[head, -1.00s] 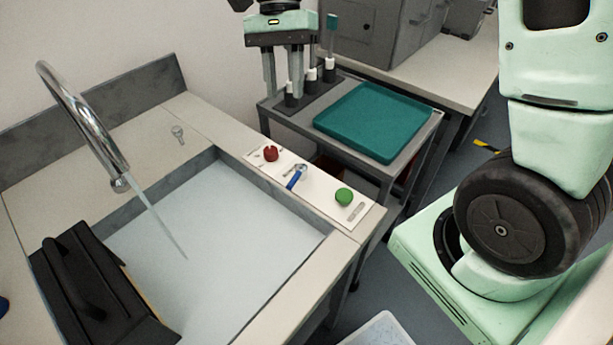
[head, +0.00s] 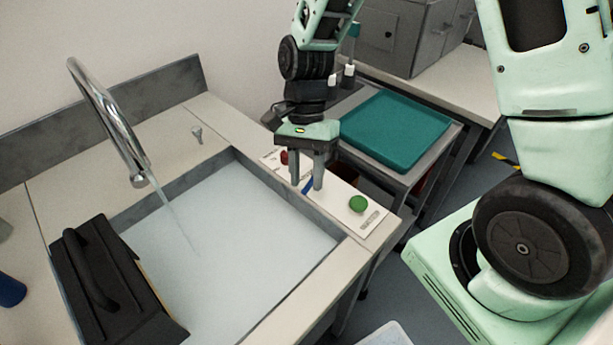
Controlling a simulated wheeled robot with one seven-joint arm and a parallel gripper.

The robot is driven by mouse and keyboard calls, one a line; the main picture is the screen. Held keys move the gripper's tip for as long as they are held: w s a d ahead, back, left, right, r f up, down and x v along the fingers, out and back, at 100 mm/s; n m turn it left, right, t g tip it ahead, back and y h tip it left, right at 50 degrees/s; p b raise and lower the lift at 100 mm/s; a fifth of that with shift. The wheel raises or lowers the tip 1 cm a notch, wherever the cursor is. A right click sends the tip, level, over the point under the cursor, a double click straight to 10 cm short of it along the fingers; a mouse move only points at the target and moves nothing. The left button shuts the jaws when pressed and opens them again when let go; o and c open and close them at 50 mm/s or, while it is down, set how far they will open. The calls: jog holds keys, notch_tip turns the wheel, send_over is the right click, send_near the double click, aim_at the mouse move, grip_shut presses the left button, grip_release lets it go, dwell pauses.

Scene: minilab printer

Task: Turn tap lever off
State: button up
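The metal tap (head: 115,125) arches over the sink at the left, and a thin stream of water runs from its spout. A white control panel (head: 375,217) lies on the counter at the sink's right rim. On it are a red knob (head: 284,157), a blue lever (head: 307,187) and a green knob (head: 358,204). My gripper (head: 306,185) points down over the panel at the blue lever, with its two fingers apart. The fingers hide part of the lever, so I cannot tell whether they touch it. A small metal fitting (head: 197,133) stands on the counter behind the sink.
The sink (head: 240,240) is filled with pale water. A black case with a handle (head: 105,285) sits at its left edge. A teal tray (head: 395,130) lies on the grey cart behind the panel. Grey cabinets (head: 400,35) stand at the back.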

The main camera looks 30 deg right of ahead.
jog(key=shift+s+a+f, duration=0.1)
jog(key=shift+s+f, duration=0.1)
jog(key=shift+f, duration=0.3)
grip_shut()
